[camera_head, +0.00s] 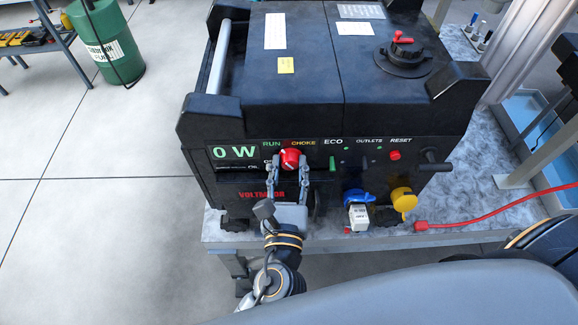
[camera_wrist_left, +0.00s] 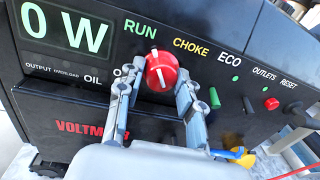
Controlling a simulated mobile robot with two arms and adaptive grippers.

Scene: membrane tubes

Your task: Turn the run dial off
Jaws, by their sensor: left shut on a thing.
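The red run dial (camera_head: 290,158) sits on the front panel of a black generator (camera_head: 337,80), below the labels RUN and CHOKE. It also shows in the wrist view (camera_wrist_left: 161,72), with a white mark across its face. My left gripper (camera_head: 289,165) is shut on the dial, one finger on each side, and reaches it from the front and below. In the wrist view its fingers (camera_wrist_left: 158,78) flank the dial. The green display (camera_head: 234,152) reads 0 W. My right gripper is not in view.
Blue and yellow plugs (camera_head: 403,199) stick out below. A red cable (camera_head: 490,208) lies on the grey bench (camera_head: 480,135).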

